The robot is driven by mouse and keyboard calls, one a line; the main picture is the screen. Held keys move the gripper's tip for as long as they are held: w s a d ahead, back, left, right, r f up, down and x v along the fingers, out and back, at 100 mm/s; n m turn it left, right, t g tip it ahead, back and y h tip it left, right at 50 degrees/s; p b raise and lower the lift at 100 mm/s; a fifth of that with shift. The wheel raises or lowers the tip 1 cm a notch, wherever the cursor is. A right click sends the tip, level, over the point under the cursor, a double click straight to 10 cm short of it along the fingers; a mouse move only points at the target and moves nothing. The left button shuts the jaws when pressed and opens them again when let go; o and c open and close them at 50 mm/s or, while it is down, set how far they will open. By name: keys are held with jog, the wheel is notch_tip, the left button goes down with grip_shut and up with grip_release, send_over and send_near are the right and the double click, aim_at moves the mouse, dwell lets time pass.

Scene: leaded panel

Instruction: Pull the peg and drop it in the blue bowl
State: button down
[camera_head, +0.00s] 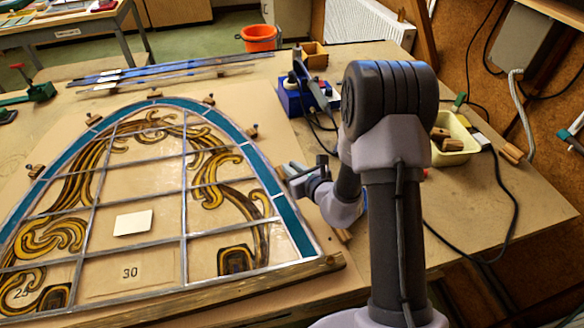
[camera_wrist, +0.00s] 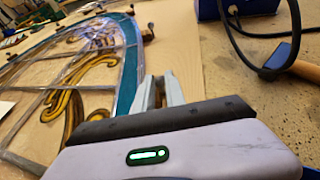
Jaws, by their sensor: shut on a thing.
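My gripper (camera_head: 296,170) is at the right edge of the arched leaded panel (camera_head: 184,215), beside its teal border. In the wrist view my gripper (camera_wrist: 160,91) is shut on a small brown wooden peg (camera_wrist: 153,98), mostly hidden between the pale fingers. I cannot tell whether the peg is still in the board. The blue bowl is not clearly visible; only a bit of blue (camera_head: 364,201) shows beside my arm, and I cannot tell what it is.
Other wooden pegs (camera_head: 251,131) stand around the arch. A blue box with a soldering tool and cables (camera_head: 291,103) stands behind my gripper. A yellow tub (camera_head: 463,158) with wooden pieces is at right. An orange bucket (camera_head: 259,38) is beyond the table.

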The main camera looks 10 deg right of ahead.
jog(key=shift+r+p, duration=1.4)
jog(key=shift+r, duration=0.35)
notch_tip(320, 180, up, 5)
jog(key=p, duration=0.4)
jog(key=s+d+b, duration=0.3)
jog(key=s+d, duration=1.1)
jog(key=s, duration=0.2)
jog(key=shift+s+r, duration=0.2)
jog(key=shift+s, duration=0.2)
jog(key=shift+w+a, duration=0.1)
